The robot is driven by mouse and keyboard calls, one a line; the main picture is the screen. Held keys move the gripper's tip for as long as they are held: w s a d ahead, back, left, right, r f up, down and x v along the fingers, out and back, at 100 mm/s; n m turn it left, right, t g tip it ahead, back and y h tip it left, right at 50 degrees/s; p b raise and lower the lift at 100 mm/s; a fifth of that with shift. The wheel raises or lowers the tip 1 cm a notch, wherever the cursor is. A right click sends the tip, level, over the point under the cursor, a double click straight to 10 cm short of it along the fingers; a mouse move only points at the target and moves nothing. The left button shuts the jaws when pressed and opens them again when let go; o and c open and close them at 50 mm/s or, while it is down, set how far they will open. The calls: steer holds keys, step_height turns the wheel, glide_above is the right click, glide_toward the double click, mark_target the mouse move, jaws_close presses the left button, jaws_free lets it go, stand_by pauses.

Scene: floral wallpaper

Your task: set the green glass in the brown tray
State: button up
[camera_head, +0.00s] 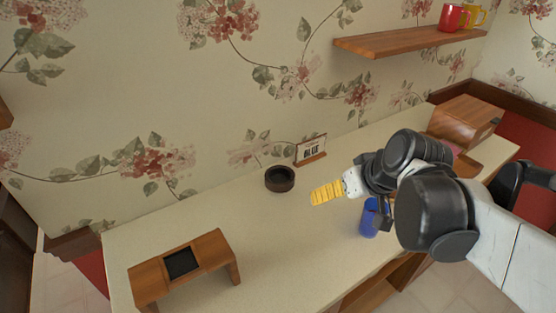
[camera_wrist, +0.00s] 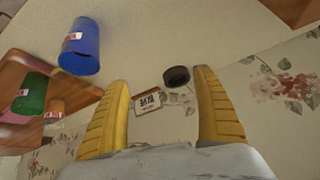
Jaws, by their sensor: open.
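The green glass (camera_wrist: 31,94) shows in the wrist view at the left, against a brown wooden surface (camera_wrist: 75,95). I cannot tell whether this surface is the brown tray or part of the wooden piece at the counter's right end. In the head view the green glass is not visible; my arm covers much of that area. My gripper (camera_head: 328,193) is open above the counter, and its two yellow fingers (camera_wrist: 162,105) have nothing between their tips. The gripper is apart from the green glass.
A blue glass (camera_head: 369,217) stands on the counter (camera_head: 235,215) near my gripper. A dark round bowl (camera_head: 280,179) and small sign (camera_head: 311,150) are near the wall. A wooden stand (camera_head: 150,281) is at left.

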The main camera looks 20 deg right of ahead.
steer(key=s+a+h, duration=0.1)
steer(key=s+a, duration=0.4)
steer(key=a, duration=0.3)
steer(key=shift+s, duration=0.35)
steer(key=shift+r, duration=0.1)
stand_by(0.5)
